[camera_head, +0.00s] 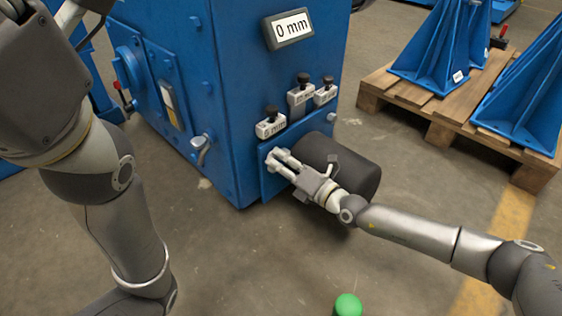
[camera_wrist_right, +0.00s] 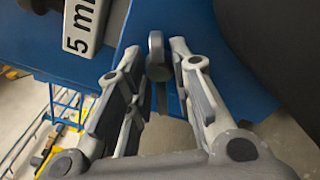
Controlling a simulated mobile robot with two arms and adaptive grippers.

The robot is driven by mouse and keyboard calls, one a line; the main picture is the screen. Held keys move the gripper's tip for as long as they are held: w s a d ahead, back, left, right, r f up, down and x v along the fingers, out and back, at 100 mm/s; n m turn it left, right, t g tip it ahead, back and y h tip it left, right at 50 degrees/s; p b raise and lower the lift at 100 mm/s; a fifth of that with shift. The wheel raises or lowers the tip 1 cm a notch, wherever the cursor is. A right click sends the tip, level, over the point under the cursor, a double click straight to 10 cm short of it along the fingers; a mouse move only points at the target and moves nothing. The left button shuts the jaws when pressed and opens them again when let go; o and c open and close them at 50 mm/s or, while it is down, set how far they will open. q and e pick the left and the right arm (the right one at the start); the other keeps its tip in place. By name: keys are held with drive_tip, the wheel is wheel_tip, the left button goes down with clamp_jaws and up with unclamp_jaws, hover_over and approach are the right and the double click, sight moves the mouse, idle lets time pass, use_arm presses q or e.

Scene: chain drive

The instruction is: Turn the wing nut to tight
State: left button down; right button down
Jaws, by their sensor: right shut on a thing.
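The wing nut (camera_wrist_right: 158,66) is a small grey piece at the blue plate on the machine's lower front, seen in the right wrist view between my fingertips. My right gripper (camera_head: 276,158) reaches that plate in the head view and is shut on the wing nut; it also shows in the right wrist view (camera_wrist_right: 156,50), with one finger on each side of the nut. In the head view the nut is too small and covered to make out clearly. My left arm shows at the left, but its gripper is out of view.
The blue machine (camera_head: 228,85) bears a display (camera_head: 288,29) reading "0 mm". A "5 mm" block (camera_head: 270,124) and two other labelled blocks sit above the plate. A dark cylinder (camera_head: 345,165) is close beside my right gripper. A green ball (camera_head: 348,305) lies on the floor.

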drive_tip(key=shift+f+m, duration=0.1)
drive_tip(key=shift+m, duration=0.9)
drive_tip(key=shift+d, duration=0.1)
drive_tip(key=c, duration=1.4)
unclamp_jaws()
drive_tip(key=shift+c, duration=0.2)
drive_tip(key=shift+s+d, duration=0.1)
drive_tip(key=v, duration=1.1)
drive_tip(key=shift+s+d, duration=0.25)
drive_tip(key=shift+s, duration=0.05)
